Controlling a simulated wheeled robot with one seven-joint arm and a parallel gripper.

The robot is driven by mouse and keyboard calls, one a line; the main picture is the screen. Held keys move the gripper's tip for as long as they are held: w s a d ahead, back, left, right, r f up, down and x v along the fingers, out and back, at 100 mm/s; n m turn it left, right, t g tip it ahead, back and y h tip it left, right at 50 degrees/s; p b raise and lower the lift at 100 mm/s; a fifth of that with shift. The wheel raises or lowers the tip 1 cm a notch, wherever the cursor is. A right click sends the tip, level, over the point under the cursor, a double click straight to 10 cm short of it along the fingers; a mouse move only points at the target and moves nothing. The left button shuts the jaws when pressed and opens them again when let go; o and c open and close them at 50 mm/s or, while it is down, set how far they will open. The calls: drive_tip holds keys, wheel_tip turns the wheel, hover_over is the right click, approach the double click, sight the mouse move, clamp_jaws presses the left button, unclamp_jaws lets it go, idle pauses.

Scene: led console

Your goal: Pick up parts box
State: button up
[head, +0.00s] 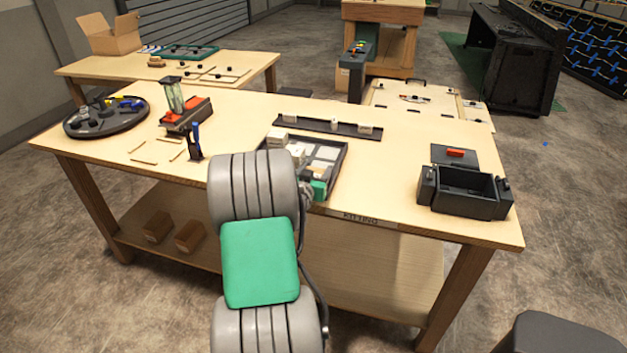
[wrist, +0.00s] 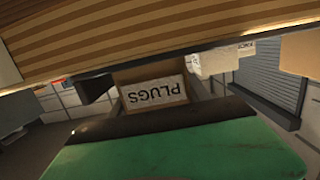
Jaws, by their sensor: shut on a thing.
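A brown parts box (wrist: 155,93) with a white label reading PLUGS, upside down in the picture, is at the centre of the wrist view. My gripper (wrist: 152,76) is shut on it; the finger contact is mostly hidden. Other pale boxes (wrist: 215,61) show beside it in the wrist view. In the head view, a black divided tray (head: 338,172) with several pale boxes stands on the workbench (head: 390,155), just beyond my arm. My arm covers part of the tray, and I cannot pick out the held box there.
A narrow black rack (head: 330,125) with several small pale blocks lies behind the tray. A black open bin (head: 465,190) stands on the right. A round dark tray (head: 106,117) and a red-and-black device (head: 186,115) are on the left. The bench between tray and bin is clear.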

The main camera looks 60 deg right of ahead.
drive_tip(key=shift+c, duration=0.7)
drive_tip(key=shift+r, duration=0.1)
